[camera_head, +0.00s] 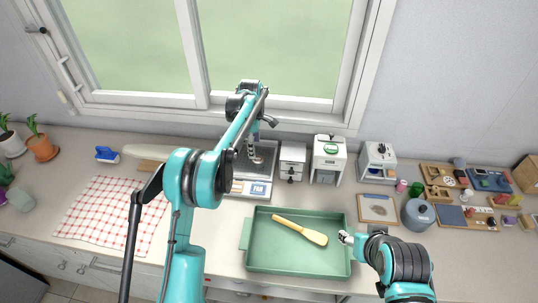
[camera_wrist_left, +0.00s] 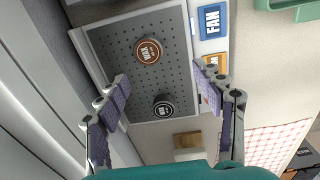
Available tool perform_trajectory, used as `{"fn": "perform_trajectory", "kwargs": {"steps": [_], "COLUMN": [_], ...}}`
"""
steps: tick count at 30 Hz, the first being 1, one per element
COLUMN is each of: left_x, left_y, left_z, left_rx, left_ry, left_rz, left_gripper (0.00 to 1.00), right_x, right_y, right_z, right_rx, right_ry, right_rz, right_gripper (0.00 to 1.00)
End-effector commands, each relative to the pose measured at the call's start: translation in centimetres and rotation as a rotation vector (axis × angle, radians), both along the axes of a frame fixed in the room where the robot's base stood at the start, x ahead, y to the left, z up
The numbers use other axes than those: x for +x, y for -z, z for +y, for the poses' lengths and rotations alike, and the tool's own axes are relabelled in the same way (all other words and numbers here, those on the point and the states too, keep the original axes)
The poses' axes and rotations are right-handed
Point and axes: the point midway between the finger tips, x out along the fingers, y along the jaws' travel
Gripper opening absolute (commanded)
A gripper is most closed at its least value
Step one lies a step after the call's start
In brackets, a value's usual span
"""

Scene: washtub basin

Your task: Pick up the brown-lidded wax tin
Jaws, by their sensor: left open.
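The brown-lidded wax tin (camera_wrist_left: 149,50) stands on a grey perforated plate (camera_wrist_left: 178,75) in the left wrist view, lid facing the camera. A similar black-lidded tin (camera_wrist_left: 163,108) stands on the same plate. My left gripper (camera_wrist_left: 163,83) is open and empty above the plate. Its fingers are spread, with the brown lid ahead of the gap between them and the black lid nearer. In the head view my left arm largely hides both tins. My right gripper (camera_head: 345,238) is at the right edge of the green tray, too small to read.
The plate belongs to a device with a blue FAN label (camera_head: 258,189). A green tray (camera_head: 298,265) holding a wooden paddle (camera_head: 300,230) lies in front. White machines (camera_head: 328,160) stand to the right, a checked cloth (camera_head: 112,217) lies left, and the window wall is behind.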

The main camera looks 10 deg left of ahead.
Motion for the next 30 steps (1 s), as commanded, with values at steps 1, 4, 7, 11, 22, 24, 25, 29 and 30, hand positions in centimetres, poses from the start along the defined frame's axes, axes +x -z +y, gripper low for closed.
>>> {"fn": "perform_trajectory", "kwargs": {"steps": [1, 4, 7, 11, 22, 24, 25, 29, 30], "left_x": [0.6, 1.1, 1.3, 1.4, 1.9, 1.8, 1.8, 1.8, 1.8], "left_y": [0.8, 2.0, 2.9, 4.4, 8.8, 9.8, 10.1, 10.5, 10.5], "left_z": [-0.1, -0.2, -0.2, -0.2, 0.6, 0.5, 0.5, 0.5, 0.5], "left_rx": [-0.001, 0.0, 0.0, 0.0, 0.0, 0.0, 0.0, 0.0, 0.0], "left_ry": [-0.036, -0.089, -0.111, -0.115, -0.113, -0.112, -0.112, -0.112, -0.112], "left_rz": [0.013, 0.033, 0.04, 0.042, 0.04, 0.04, 0.04, 0.04, 0.04], "left_gripper": [0.68, 0.68, 0.68, 0.68, 0.68, 0.68, 0.68, 0.68, 0.68], "right_x": [0.0, 0.0, 0.0, 0.0, 0.0, 0.0, 0.0, 0.0, 0.0], "right_y": [-0.5, -0.8, -0.8, -0.5, 0.1, 0.2, 0.3, 0.3, 0.2], "right_z": [0.0, 0.0, 0.0, 0.0, 0.0, 0.0, 0.0, 0.0, 0.0], "right_rx": [0.0, 0.0, 0.0, 0.0, 0.0, 0.0, 0.0, 0.0, 0.0], "right_ry": [0.0, 0.0, 0.0, 0.0, 0.0, 0.0, 0.0, 0.0, 0.0], "right_rz": [0.0, 0.0, 0.0, 0.0, 0.0, 0.0, 0.0, 0.0, 0.0], "right_gripper": [0.54, 0.54, 0.54, 0.54, 0.54, 0.54, 0.54, 0.54, 0.54]}}
